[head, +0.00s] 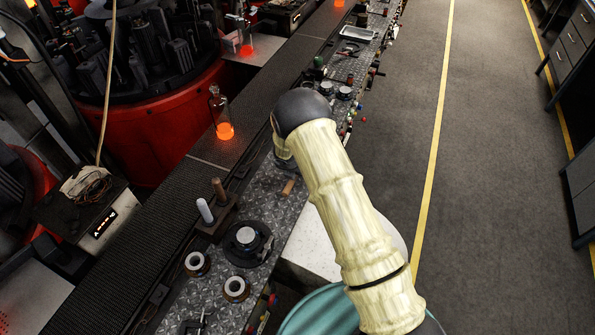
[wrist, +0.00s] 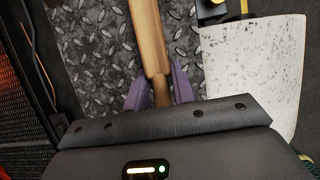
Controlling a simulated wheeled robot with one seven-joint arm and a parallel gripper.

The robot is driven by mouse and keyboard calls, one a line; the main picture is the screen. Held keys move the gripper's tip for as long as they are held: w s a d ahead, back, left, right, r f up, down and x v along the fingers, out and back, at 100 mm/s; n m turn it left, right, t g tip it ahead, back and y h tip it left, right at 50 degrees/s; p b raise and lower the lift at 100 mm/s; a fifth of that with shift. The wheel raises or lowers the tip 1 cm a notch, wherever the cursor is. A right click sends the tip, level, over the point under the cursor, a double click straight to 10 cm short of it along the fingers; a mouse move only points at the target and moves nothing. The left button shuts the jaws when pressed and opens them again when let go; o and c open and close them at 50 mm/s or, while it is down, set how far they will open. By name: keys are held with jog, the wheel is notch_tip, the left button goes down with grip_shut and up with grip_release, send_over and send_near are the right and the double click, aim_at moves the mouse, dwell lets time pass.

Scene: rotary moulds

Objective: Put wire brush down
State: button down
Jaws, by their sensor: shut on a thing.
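The wire brush (wrist: 147,40) shows in the wrist view as a long wooden handle running up out of the top of the picture. Its bristles are not in view. My gripper (wrist: 158,88) has its purple fingers shut on the handle, one on each side. Below the brush is a grey diamond-plate surface (wrist: 95,60); I cannot tell whether the brush touches it. In the head view my pale sleeved arm hides the gripper. A small brown wooden piece (head: 288,187) shows left of the arm over the plate; it may be part of the brush.
The plate bench (head: 215,290) holds a black round fixture (head: 247,239), metal rings (head: 235,288) and two upright handles (head: 205,211). A white speckled panel (wrist: 255,70) lies right of the plate. The floor at right is clear.

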jog(key=shift+w+d+f, duration=0.1)
jog(key=shift+f, duration=0.15)
jog(key=shift+s+f, duration=0.15)
jog(key=shift+s, duration=0.05)
jog(key=c, duration=1.3)
grip_release()
jog(key=shift+c, duration=0.2)
jog(key=shift+o, duration=0.9)
